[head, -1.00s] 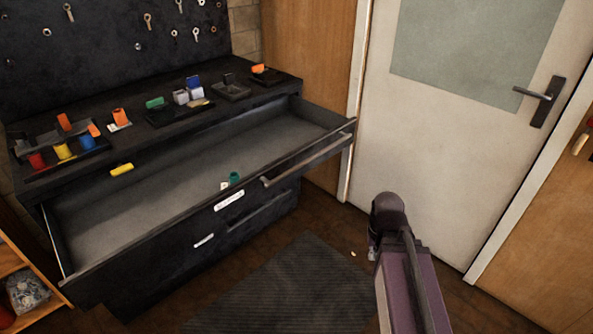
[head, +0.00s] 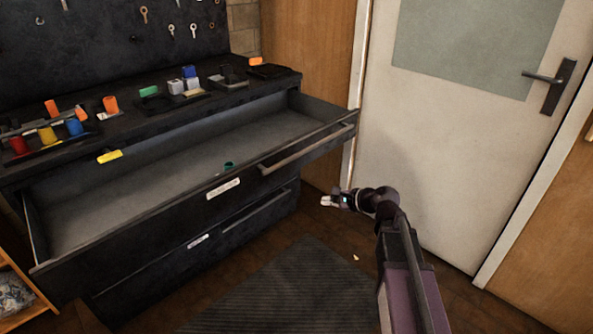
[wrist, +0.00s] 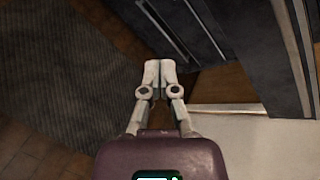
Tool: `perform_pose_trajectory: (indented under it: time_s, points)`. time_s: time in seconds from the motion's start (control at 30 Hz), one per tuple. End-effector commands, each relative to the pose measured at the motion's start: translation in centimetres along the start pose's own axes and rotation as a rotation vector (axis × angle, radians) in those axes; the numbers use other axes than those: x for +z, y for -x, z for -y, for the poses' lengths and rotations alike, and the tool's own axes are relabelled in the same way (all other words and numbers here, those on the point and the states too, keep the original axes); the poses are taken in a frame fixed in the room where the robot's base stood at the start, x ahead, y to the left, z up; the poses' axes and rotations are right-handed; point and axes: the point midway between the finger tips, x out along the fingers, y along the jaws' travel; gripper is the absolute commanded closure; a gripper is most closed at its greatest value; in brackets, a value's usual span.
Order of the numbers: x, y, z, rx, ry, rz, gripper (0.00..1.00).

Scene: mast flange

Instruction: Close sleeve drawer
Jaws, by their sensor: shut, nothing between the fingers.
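The sleeve drawer (head: 95,226) is the top drawer of a dark cabinet and stands pulled far out in the head view. It has a long bar handle (head: 306,149) on the right part of its front and a white label (head: 223,189). A small green piece (head: 228,166) is inside near the front wall. My gripper (head: 327,200) is in front of the cabinet, below and to the right of the drawer handle, apart from it. In the wrist view my gripper (wrist: 159,64) has its fingers together with nothing between them, over the floor.
A lower drawer with its own label (head: 198,241) is shut. A grey mat (head: 290,290) lies on the floor before the cabinet. A white door (head: 425,150) stands to the right. Colored pieces stand on the cabinet top, and a yellow piece (head: 110,156) sits at its edge.

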Motion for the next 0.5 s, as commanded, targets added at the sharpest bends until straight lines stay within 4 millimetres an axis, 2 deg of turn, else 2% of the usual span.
perform_pose_trajectory:
  time_s: [0.03, 0.1, 0.3, 0.5]
  points:
    - [-0.8, -1.0, 0.7, -0.054, -0.093, 0.036, 1.00]
    - [-0.9, -1.6, 2.1, -0.126, -0.230, 0.092, 1.00]
    - [-1.5, -2.3, 5.6, -0.275, -0.578, 0.254, 1.00]
    - [-2.0, -2.2, 7.5, -0.343, -0.779, 0.358, 1.00]
